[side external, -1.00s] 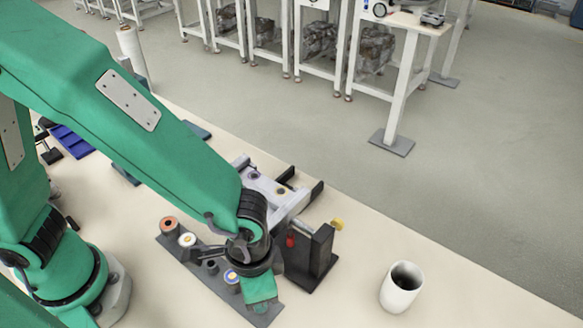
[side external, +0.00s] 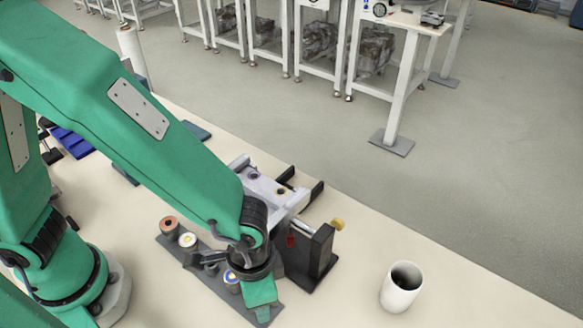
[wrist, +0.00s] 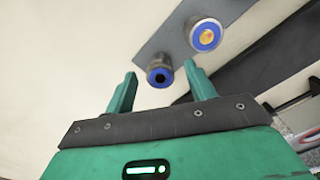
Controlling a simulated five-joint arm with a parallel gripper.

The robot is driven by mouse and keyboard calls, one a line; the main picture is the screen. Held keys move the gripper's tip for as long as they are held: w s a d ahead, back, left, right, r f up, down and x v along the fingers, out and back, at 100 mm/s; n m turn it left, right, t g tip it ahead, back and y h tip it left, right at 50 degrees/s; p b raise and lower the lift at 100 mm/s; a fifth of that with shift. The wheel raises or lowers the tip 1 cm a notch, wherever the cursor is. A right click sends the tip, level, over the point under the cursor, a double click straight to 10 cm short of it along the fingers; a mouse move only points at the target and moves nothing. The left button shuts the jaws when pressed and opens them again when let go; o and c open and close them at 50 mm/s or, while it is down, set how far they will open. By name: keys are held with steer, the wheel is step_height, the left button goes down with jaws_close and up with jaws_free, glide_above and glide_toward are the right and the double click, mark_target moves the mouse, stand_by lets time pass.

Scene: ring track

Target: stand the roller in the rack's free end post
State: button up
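The rack (side external: 262,318) is a long grey plate on the table. Rollers stand along it: one orange-topped (side external: 168,224), one pale with a yellowish centre (side external: 187,240), and one blue-ringed with a yellow centre (side external: 231,277), which also shows in the wrist view (wrist: 206,36). My gripper (wrist: 160,70) is over the rack's near end, fingers apart. A metallic roller with a blue rim and dark centre (wrist: 160,74) is between the fingers, with gaps on both sides. My gripper (side external: 262,300) hides it in the side view. I cannot tell whether it sits on a post.
A white cup (side external: 401,287) stands further right. The table between bracket and cup is clear.

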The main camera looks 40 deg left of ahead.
steer(key=shift+r, duration=3.9)
steer(key=shift+w+a+r, duration=0.2)
steer(key=w+a+r+n+t, duration=0.1)
steer(key=w+a+r, duration=0.15)
steer(key=a, duration=0.25)
steer(key=w+a+r+n+t+h, duration=0.1)
steer(key=a+r, duration=0.2)
steer(key=a, duration=0.1)
steer(key=w+a+r+n+t, duration=0.1)
steer(key=w+a+r, duration=0.15)
steer(key=a, duration=0.25)
steer(key=s+a+r+n+t, duration=0.1)
steer(key=s+a+r+n, duration=0.1)
steer(key=a, duration=0.4)
steer(key=s+a+r+n+t+y, duration=0.1)
steer(key=s+a+r, duration=0.1)
steer(key=a, duration=0.4)
steer(key=shift+s+a+r+n+t, duration=0.2)
steer(key=shift+a+r+n+t, duration=0.1)
steer(key=shift+a+r+n, duration=0.1)
